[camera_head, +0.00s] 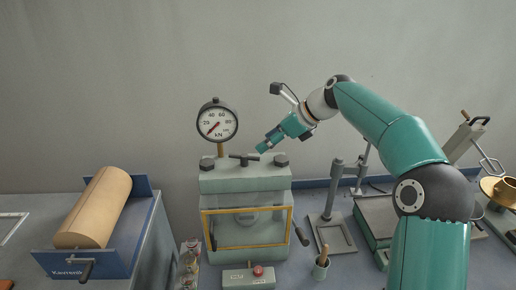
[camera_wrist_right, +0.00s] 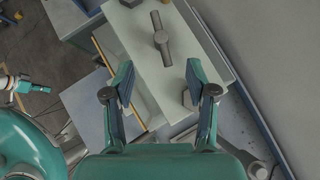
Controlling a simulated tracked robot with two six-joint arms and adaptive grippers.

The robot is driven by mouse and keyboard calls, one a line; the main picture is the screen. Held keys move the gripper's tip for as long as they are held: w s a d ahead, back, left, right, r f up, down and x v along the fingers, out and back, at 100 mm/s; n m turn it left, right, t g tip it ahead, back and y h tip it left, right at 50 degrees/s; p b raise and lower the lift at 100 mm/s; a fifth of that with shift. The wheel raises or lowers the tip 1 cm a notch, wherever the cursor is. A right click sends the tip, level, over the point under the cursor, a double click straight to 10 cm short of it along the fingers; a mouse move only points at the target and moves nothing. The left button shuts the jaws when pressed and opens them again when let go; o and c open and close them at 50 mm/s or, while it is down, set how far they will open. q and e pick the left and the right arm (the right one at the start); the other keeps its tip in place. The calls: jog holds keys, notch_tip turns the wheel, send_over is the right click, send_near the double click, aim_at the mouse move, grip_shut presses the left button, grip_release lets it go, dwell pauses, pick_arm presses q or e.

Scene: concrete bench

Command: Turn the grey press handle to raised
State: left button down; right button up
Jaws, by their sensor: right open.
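The press (camera_head: 245,178) is a pale grey-green block with a yellow-framed window, in the middle of the head view. A dark grey T-shaped handle (camera_head: 243,158) lies on its top; it also shows in the right wrist view (camera_wrist_right: 161,40). A dark lever (camera_head: 301,236) slopes down at the press's right side. Which of these is the press handle I cannot tell. My right gripper (camera_head: 262,148) is open and empty, just above and right of the T-shaped handle, apart from it. In its wrist view, the handle lies beyond the fingertips (camera_wrist_right: 160,70). A teal and white part at that view's left may be my left gripper (camera_wrist_right: 14,82).
A dial gauge (camera_head: 217,123) stands at the press's back left. A control box with a red button (camera_head: 257,271) sits in front. A brown roll (camera_head: 95,208) lies in a blue holder at left.

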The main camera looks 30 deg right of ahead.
aim_at(251, 173)
jog(key=shift+s+d+r, duration=0.2)
jog(key=shift+s+r, duration=0.15)
jog(key=shift+c, duration=0.3)
